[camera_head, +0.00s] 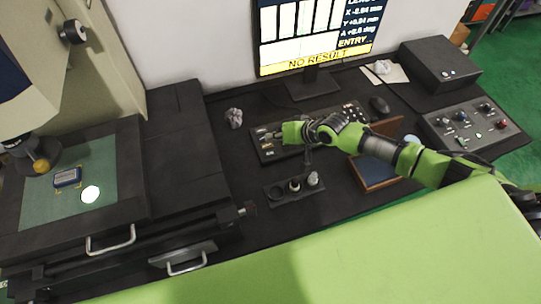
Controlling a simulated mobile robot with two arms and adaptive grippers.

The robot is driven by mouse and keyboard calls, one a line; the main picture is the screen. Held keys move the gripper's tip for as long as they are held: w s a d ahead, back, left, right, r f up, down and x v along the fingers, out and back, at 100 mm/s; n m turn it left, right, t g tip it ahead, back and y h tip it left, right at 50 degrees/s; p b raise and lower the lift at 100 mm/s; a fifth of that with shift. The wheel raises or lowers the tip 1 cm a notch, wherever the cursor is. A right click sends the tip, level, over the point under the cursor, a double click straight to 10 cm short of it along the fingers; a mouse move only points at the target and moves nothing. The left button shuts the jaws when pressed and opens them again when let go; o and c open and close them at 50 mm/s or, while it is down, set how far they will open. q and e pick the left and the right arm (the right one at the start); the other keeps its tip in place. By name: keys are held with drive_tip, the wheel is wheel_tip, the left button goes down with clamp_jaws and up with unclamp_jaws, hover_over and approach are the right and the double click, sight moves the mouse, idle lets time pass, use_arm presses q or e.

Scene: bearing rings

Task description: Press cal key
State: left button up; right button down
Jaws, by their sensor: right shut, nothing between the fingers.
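A dark key panel (268,155) lies flat on the black desk below the monitor. It carries small coloured keys at its left end and round pale controls at its right end. My right gripper (265,136) is shut and empty, its fingertips over the left part of the panel. I cannot tell whether they touch a key. The key labels are too small to read, so I cannot tell which is the cal key. The gripper and forearm hide the middle of the panel. The monitor (315,35) shows "NO RESULT" on a yellow bar. My left gripper is not in view.
A small holder (276,195) with ring-like parts stands in front of the panel. A mouse (379,105), a control box (470,124) and crumpled paper (234,118) are nearby. A measuring machine stage (110,150) stands at left.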

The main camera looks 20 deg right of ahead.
drive_tip(key=b, duration=0.3)
hover_over(272, 154)
wheel_tip(272, 154, down, 5)
drive_tip(key=shift+d+r, duration=0.1)
drive_tip(key=shift+r, duration=0.05)
drive_tip(key=shift+f+b, duration=0.7)
idle(0.5)
drive_tip(key=shift+f, duration=0.35)
drive_tip(key=shift+f+b, duration=0.4)
drive_tip(key=shift+b, duration=0.15)
idle(0.6)
drive_tip(key=shift+r+p, duration=0.75)
drive_tip(key=shift+r, duration=0.05)
